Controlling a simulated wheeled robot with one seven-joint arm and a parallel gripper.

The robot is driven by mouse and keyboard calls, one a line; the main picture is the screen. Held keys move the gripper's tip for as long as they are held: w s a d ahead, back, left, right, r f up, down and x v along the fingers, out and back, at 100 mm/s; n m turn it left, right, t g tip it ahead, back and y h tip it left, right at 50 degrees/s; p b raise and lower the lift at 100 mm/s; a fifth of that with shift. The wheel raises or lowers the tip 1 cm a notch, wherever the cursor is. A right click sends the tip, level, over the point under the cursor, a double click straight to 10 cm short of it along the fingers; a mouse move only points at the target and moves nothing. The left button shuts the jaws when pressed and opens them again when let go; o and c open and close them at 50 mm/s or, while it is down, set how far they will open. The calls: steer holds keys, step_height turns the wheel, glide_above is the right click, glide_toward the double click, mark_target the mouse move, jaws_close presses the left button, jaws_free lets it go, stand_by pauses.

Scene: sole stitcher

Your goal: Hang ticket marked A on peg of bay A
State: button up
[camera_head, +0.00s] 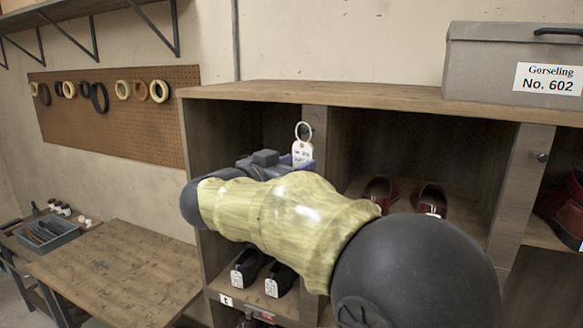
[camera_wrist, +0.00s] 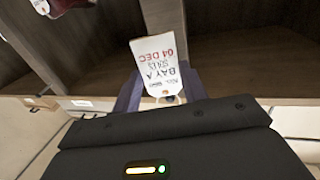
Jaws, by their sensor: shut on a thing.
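A white ticket (camera_head: 302,153) with a pale ring (camera_head: 303,131) at its top is held upright in front of the shelf's left divider. In the wrist view the ticket (camera_wrist: 159,64) shows upside down and reads "BAY A" and "04 DEC" in red. My gripper (camera_head: 299,166) is shut on the ticket's lower part; its purple fingers also show in the wrist view (camera_wrist: 160,88). A dark peg (camera_head: 307,132) on the divider shows through the ring. I cannot tell whether the ring is around the peg or only in front of it.
The wooden shelf (camera_head: 375,96) holds dark red shoes (camera_head: 381,190) and black shoes (camera_head: 274,281). Another divider at right has a peg (camera_head: 542,157). A grey box (camera_head: 480,62) stands on top. A workbench (camera_head: 120,265) and a pegboard (camera_head: 110,142) are at left. My arm hides part of the shelf.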

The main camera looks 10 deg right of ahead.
steer(key=shift+w+d+f, duration=0.1)
steer(key=shift+w+d, duration=0.75)
steer(key=shift+w, duration=0.3)
steer(key=shift+w+d+f, duration=0.35)
steer(key=shift+w+f, duration=0.1)
steer(key=o, duration=1)
steer(key=shift+o, duration=0.2)
